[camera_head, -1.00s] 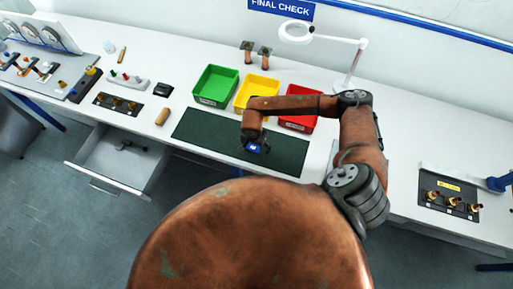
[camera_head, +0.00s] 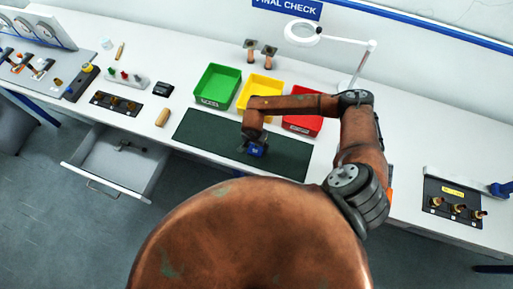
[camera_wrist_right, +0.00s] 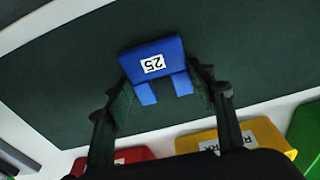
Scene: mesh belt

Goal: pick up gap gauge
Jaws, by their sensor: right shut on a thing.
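The gap gauge (camera_wrist_right: 152,58) is a blue block with two prongs and a white label reading 25. In the right wrist view it sits between the two black fingers of my right gripper (camera_wrist_right: 160,92), which is shut on it. In the head view the gauge (camera_head: 256,151) shows at the end of my right arm, over the dark green mat (camera_head: 205,130). I cannot tell whether it touches the mat. My left gripper is not in view.
Green (camera_head: 216,88), yellow (camera_head: 258,90) and red (camera_head: 302,124) bins stand behind the mat. A magnifier lamp (camera_head: 303,34) is at the back. An open drawer (camera_head: 112,160) juts out front left. A panel with brass fittings (camera_head: 455,200) lies at the right.

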